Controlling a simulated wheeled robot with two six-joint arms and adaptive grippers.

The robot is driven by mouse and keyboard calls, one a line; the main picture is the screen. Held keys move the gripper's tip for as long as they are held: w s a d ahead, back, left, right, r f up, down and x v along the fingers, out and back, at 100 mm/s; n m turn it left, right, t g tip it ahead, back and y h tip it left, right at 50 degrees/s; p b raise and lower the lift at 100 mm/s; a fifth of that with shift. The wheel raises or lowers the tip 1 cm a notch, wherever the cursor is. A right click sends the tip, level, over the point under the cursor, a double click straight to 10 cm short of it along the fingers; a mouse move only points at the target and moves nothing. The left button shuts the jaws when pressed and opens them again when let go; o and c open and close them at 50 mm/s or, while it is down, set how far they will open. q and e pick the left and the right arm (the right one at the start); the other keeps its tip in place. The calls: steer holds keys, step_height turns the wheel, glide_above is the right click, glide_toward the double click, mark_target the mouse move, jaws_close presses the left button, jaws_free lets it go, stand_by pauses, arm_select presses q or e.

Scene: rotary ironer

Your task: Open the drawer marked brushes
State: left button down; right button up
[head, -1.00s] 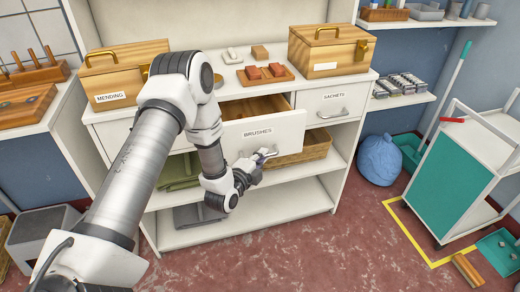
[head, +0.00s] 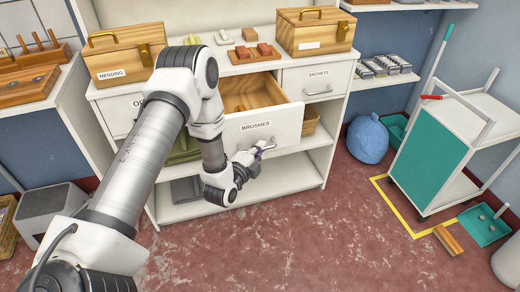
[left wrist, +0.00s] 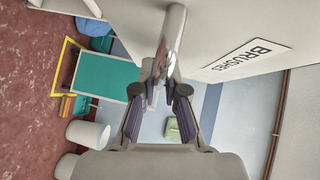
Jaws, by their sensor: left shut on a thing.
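The drawer marked BRUSHES (head: 279,128) is pulled well out of the white cabinet, and its wooden inside (head: 249,92) shows from above. Its label also shows in the left wrist view (left wrist: 248,60). My left gripper (head: 262,149) is at the front of this drawer, shut on its metal bar handle (left wrist: 171,42). In the left wrist view the handle runs between the two fingers. Part of the handle is hidden by the gripper in the head view. My right gripper is in neither view.
A SACHETS drawer (head: 317,80) is closed to the right. Wooden boxes (head: 125,62) and a tray with reddish blocks (head: 255,54) stand on the cabinet top. A blue bag (head: 367,139) and a teal-sided cart (head: 429,155) stand right. The red floor in front is clear.

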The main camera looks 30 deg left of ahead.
arm_select(q)
steer(key=c, duration=1.2)
jaws_free()
steer(key=shift+s, duration=0.1)
steer(key=s+r, duration=0.1)
steer(key=s, duration=1)
steer(key=shift+s+d+r, duration=0.3)
steer(key=shift+s+d, duration=0.1)
